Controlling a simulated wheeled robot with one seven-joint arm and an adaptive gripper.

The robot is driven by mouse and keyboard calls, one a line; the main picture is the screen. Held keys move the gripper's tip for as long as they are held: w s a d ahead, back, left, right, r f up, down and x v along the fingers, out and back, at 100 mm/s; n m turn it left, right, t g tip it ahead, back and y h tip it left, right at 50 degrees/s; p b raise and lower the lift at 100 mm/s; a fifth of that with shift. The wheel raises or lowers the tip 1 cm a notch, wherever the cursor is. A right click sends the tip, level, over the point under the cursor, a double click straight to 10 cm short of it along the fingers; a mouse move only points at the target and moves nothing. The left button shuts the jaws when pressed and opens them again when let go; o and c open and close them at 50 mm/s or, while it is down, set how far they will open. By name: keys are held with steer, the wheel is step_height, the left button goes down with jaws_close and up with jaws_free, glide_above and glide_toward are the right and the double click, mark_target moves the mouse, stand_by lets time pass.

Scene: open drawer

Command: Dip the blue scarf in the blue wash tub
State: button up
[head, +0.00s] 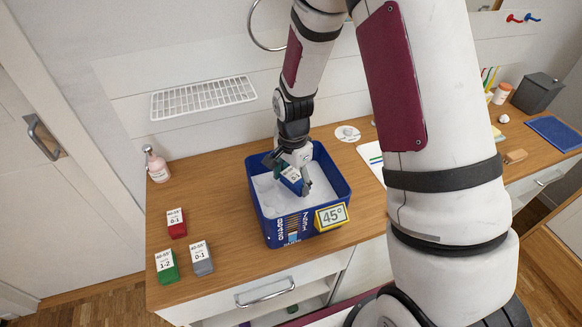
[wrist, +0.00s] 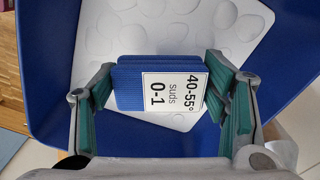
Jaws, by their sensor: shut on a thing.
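The blue scarf (head: 290,174) is a folded blue block with a white label, which reads "40-55°, suds, 0-1" in the wrist view (wrist: 128,90). My gripper (head: 292,168) is shut on it, with a green-padded finger at each side in the wrist view (wrist: 160,95). The blue wash tub (head: 262,200) stands on the wooden counter, filled with white suds (head: 275,200). A yellow-framed "45°" sign (head: 331,217) is on its front right corner. The scarf is within the tub's outline. I cannot tell whether it touches the suds.
Red (head: 177,223), green (head: 166,266) and grey (head: 201,258) labelled folded cloths lie on the counter (head: 225,215) left of the tub. A white round disc (head: 347,134) lies behind the tub. My arm hides part of the right side.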

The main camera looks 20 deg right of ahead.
step_height(320, 180, down, 10)
steer(key=shift+r+b, duration=0.15)
steer(key=shift+b, duration=1.1)
steer(key=shift+s, duration=0.1)
steer(key=shift+a, duration=0.1)
steer(key=shift+w+a, duration=0.3)
steer(key=shift+w, duration=0.15)
steer(key=shift+s+d, duration=0.15)
steer(key=shift+s, duration=0.05)
steer(key=shift+s+d, duration=0.25)
steer(key=shift+s+d+p, duration=0.4)
